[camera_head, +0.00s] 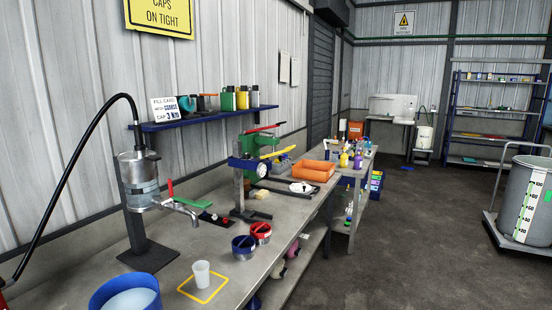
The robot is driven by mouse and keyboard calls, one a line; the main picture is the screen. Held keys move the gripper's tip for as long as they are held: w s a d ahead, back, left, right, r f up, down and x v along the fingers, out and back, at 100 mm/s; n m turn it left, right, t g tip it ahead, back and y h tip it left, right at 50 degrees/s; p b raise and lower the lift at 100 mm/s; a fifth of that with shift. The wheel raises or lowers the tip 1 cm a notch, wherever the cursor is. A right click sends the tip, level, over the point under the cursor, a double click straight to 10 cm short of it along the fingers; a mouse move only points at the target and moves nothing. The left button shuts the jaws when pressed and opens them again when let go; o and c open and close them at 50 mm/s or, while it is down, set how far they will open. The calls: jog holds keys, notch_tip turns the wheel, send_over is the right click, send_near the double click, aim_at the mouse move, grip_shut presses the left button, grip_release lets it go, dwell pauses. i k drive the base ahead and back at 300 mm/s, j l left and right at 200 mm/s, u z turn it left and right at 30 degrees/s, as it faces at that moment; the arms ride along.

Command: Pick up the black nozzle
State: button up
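I cannot single out a black nozzle with certainty. A small dark mat (209,216) on the metal workbench (203,240) holds tiny red, white and dark pieces, too small to identify. My gripper is not in view.
A metal dispenser (139,180) with a tap and black hose (75,165) stands at left on a dark stand. A white cup (201,273) sits inside a yellow square outline, near a blue bucket (100,297). An orange tray (314,172) lies farther back.

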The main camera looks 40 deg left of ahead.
aim_at(140, 146)
jog(key=i+u, duration=0.35)
jog(key=i, duration=0.15)
jog(key=i+l+u, duration=0.2)
jog(key=i+u, duration=0.15)
jog(key=i, duration=0.15)
jog(key=i+u, duration=0.15)
jog(key=u, duration=0.3)
jog(key=i+u, duration=0.15)
jog(key=u, duration=0.35)
jog(key=i+l+u, duration=0.1)
jog(key=u, duration=0.35)
jog(key=i+l+u, duration=0.15)
jog(key=u, duration=0.3)
